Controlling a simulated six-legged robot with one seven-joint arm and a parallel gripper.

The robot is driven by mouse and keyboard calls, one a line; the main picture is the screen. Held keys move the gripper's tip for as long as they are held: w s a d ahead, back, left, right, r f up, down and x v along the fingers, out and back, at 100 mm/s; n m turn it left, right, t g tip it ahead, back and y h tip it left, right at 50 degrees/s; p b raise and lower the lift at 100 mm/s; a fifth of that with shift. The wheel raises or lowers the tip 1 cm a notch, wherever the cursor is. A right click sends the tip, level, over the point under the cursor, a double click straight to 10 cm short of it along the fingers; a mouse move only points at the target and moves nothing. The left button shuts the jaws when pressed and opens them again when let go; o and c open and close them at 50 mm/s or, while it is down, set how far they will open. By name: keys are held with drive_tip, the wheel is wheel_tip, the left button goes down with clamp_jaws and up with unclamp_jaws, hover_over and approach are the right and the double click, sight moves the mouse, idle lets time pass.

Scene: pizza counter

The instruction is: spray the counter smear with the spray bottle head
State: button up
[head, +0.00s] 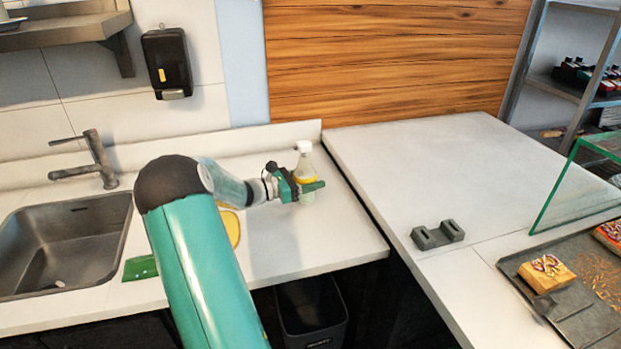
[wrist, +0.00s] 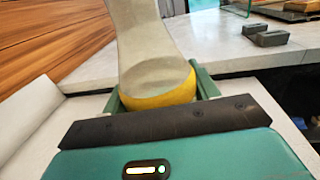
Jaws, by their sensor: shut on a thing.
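The spray bottle (head: 304,163) has a white top, a pale translucent body and a yellow band. My gripper (head: 307,188) is shut around it at the yellow band, over the counter (head: 340,228) right of the sink. In the wrist view the bottle (wrist: 148,45) fills the upper middle, with a green finger on each side of it. Its spray head is cut off at the top there. I cannot tell whether the bottle's base touches the counter. A yellow patch (head: 231,226), perhaps the smear, lies on the counter partly behind my arm.
A sink (head: 62,245) with a tap (head: 98,160) lies at left. A green pad (head: 140,268) lies beside it. A dark bin (head: 312,312) stands below the counter edge. A grey slotted block (head: 437,234) sits on the right counter, near a glass panel (head: 575,190) and tray (head: 590,322).

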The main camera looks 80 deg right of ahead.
drive_tip(key=shift+f, duration=3.1)
drive_tip(key=shift+f, duration=0.25)
drive_tip(key=o, duration=1.2)
drive_tip(key=v, duration=1.3)
drive_tip(key=shift+w+a, duration=0.2)
drive_tip(key=shift+w, duration=0.1)
